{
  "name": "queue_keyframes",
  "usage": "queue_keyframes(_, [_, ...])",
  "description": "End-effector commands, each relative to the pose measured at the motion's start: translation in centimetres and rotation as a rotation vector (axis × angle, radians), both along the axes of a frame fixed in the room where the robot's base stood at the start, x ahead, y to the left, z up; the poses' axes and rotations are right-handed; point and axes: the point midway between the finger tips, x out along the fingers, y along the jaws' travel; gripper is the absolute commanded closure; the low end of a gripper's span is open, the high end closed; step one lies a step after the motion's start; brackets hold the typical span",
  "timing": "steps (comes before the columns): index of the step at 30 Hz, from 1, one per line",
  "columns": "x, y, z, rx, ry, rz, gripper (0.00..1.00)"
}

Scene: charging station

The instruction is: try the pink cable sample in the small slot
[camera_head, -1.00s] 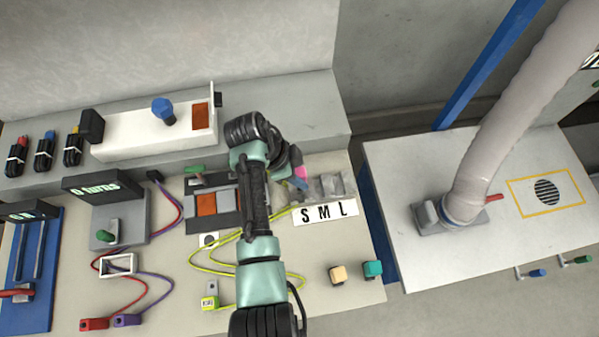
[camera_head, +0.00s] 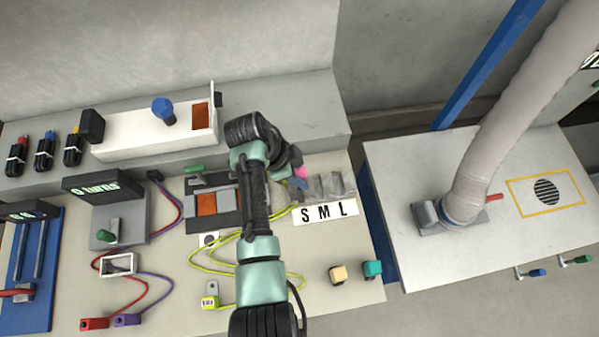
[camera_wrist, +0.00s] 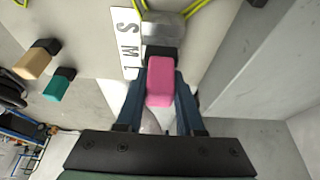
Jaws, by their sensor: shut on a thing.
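My gripper (camera_wrist: 161,98) is shut on the pink cable sample (camera_wrist: 160,80), with one blue finger on each side. The sample's black end points at the grey slot block (camera_wrist: 165,28) in the wrist view. I cannot tell whether that end is in a slot or only close to it. In the head view the pink sample (camera_head: 301,172) shows beside my wrist, at the left, S end of the slot block (camera_head: 338,186). The small slot is hidden there. The S M L label (camera_head: 325,212) lies just in front of the block.
A yellow-green cable (camera_head: 226,264) loops over the table left of and under my arm. A beige block (camera_head: 338,275) and a teal block (camera_head: 372,269) sit near the front right. A grey panel with an orange square (camera_head: 206,205) is left of my wrist.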

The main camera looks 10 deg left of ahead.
Motion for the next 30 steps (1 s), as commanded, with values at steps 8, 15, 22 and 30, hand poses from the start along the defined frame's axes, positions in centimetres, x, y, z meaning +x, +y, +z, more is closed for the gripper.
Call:
queue_keyframes(8, [0.0, 0.0, -0.7, 0.0, 0.0, 0.0, 1.0])
queue_keyframes(15, [0.0, 0.0, -1.3, 0.0, 0.0, 0.0, 1.0])
queue_keyframes(22, [0.0, 0.0, -1.9, 0.0, 0.0, 0.0, 1.0])
queue_keyframes(30, [0.0, 0.0, -2.6, 0.0, 0.0, 0.0, 1.0])
